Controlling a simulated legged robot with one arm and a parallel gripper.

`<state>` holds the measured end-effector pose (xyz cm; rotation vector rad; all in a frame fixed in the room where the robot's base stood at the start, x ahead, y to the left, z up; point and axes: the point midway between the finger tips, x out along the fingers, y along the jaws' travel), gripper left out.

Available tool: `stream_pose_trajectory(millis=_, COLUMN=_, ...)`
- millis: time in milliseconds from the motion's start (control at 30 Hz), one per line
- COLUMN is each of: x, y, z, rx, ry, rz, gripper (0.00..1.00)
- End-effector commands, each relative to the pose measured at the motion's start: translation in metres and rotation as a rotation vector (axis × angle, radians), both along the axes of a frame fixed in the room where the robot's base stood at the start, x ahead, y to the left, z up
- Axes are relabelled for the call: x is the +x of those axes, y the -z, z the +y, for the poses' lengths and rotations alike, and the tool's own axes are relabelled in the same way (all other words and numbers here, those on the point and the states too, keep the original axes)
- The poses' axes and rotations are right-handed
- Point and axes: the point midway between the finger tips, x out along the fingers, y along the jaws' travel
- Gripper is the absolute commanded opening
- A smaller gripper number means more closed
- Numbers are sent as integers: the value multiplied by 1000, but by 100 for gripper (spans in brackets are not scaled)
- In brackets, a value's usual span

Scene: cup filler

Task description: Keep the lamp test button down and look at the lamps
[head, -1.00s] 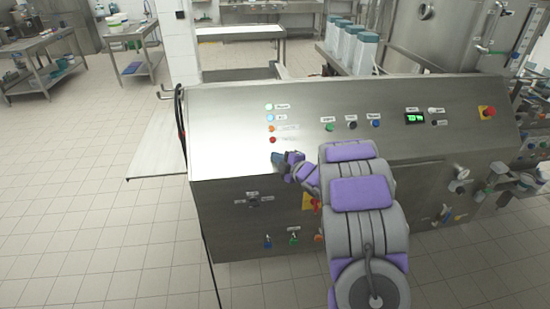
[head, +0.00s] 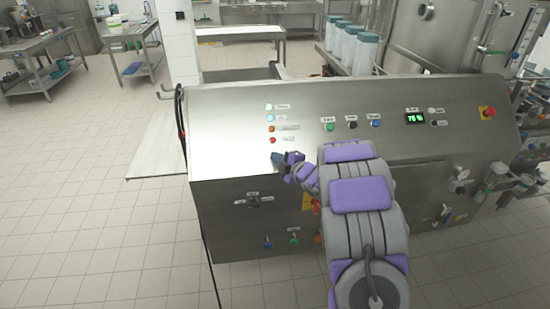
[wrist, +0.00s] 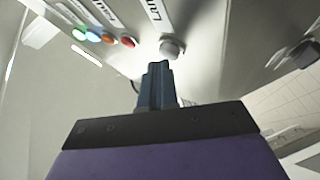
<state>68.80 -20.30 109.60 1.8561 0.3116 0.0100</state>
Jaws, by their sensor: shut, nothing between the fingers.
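My gripper (head: 277,157) is shut and empty, its dark blue fingers at the panel's left part, just below the lamp column. In the wrist view the shut fingertips (wrist: 159,67) are right at a round grey button (wrist: 171,47) beside a label beginning "LAM". I cannot tell whether they touch it or whether it is pressed in. The green lamp (head: 269,107) and blue lamp (head: 269,118) look bright. The orange lamp (head: 271,128) and red lamp (head: 273,140) look duller. All four also show in the wrist view, left of the button. The button is hidden in the head view.
Right of the lamps are a green button (head: 329,127), a blue button (head: 376,123), a green-lit display (head: 415,118) and a red emergency button (head: 488,112). A selector switch (head: 254,202) is on the front below. Bottles (head: 366,53) stand behind the panel.

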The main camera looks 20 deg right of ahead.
Motion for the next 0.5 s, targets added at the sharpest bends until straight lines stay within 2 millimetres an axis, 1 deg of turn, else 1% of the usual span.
stream_pose_trajectory(millis=200, x=-7, y=-8, z=2, rx=0, ry=0, rz=-1, gripper=0)
stream_pose_trajectory(millis=500, x=-8, y=-8, z=2, rx=-1, ry=0, rz=-1, gripper=0)
